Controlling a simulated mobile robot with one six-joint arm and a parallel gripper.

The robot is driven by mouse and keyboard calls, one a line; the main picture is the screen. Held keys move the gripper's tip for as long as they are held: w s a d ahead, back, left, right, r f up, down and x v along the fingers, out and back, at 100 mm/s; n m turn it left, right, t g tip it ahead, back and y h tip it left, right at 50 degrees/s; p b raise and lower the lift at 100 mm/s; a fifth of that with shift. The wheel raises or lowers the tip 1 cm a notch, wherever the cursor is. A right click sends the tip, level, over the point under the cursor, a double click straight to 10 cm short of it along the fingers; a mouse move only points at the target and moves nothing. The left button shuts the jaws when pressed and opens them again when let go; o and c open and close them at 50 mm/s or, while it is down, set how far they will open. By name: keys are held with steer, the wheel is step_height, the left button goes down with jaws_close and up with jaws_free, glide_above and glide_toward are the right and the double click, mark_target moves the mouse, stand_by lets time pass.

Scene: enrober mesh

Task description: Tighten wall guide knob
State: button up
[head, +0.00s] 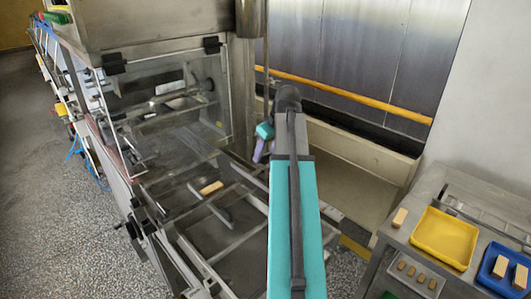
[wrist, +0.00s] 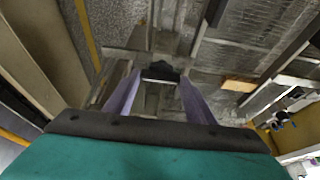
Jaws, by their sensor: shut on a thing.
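In the wrist view, my gripper (wrist: 160,82) has its two purple fingers closed on a small black knob (wrist: 160,71). The knob sits between the fingertips, above metal rails and mesh. I take it for the wall guide knob; its marks and angle are too small to read. In the head view, my gripper (head: 262,152) points down at the right side of the machine, partly behind my teal arm. The knob is hidden there.
Metal frame rails (head: 205,265) run close to my arm. At right, a bench holds a yellow tray (head: 445,237) and a blue tray (head: 490,281) with bars. A yellow rail (head: 350,95) runs along the back wall.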

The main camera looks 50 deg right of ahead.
steer(key=shift+m, duration=0.3)
steer(key=m+h+p, duration=0.1)
steer(key=m, duration=0.2)
steer(key=shift+a+g, duration=0.2)
steer(key=shift+g, duration=0.1)
steer(key=m+h, duration=0.1)
steer(key=m, duration=0.1)
steer(key=m+g+p, duration=0.1)
steer(key=m, duration=0.1)
steer(key=shift+w+m+h, duration=0.15)
steer(key=shift+m+h, duration=0.25)
steer(key=m+g, duration=0.1)
steer(key=m, duration=0.2)
steer(key=m+h+p, duration=0.1)
steer(key=m, duration=0.1)
steer(key=shift+w+a+m+g, duration=0.1)
steer(key=shift+w+m+g, duration=0.1)
steer(key=shift+m+g, duration=1)
steer(key=shift+m, duration=1)
steer(key=o, duration=1)
steer(key=shift+o, duration=0.2)
